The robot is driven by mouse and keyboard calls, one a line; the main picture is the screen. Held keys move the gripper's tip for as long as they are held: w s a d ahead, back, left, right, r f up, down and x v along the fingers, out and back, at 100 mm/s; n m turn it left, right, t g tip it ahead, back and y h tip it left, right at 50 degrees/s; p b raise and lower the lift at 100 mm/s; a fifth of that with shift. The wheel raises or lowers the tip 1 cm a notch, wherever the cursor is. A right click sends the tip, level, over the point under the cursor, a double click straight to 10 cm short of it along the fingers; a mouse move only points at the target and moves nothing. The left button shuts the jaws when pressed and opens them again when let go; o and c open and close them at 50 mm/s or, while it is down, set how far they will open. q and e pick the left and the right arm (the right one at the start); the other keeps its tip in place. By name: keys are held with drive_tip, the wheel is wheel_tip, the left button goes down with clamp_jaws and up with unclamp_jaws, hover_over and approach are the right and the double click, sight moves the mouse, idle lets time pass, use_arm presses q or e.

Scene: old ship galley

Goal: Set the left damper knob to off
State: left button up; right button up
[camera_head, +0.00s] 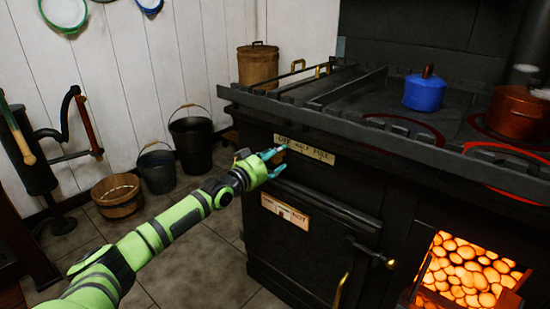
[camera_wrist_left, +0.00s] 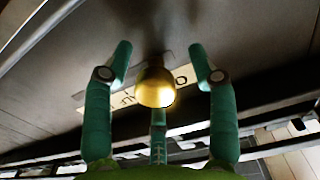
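The left damper knob is a round brass knob (camera_wrist_left: 155,88), seen close up in the left wrist view. It sits on the dark stove front, over a pale label plate (camera_wrist_left: 125,98). In the head view the plate (camera_head: 318,152) reads off, half, full, and my gripper largely hides the knob. My left gripper (camera_head: 275,157) is at the plate's left end. In the wrist view its teal fingers (camera_wrist_left: 158,62) are spread on both sides of the knob, with visible gaps. I cannot tell the knob's setting. My right gripper is not in view.
The black stove (camera_head: 300,250) has a raised top rail just above my gripper. A second label plate (camera_head: 285,211) is below. A blue pot (camera_head: 424,92) and a copper pot (camera_head: 517,112) stand on top. Glowing coals (camera_head: 465,270) show at lower right. Buckets (camera_head: 192,140) stand left.

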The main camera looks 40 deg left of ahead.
use_arm(q)
drive_tip(key=shift+s+f, duration=0.1)
drive_tip(key=shift+s, duration=0.35)
drive_tip(key=s, duration=1.1)
drive_tip(key=shift+a, duration=0.45)
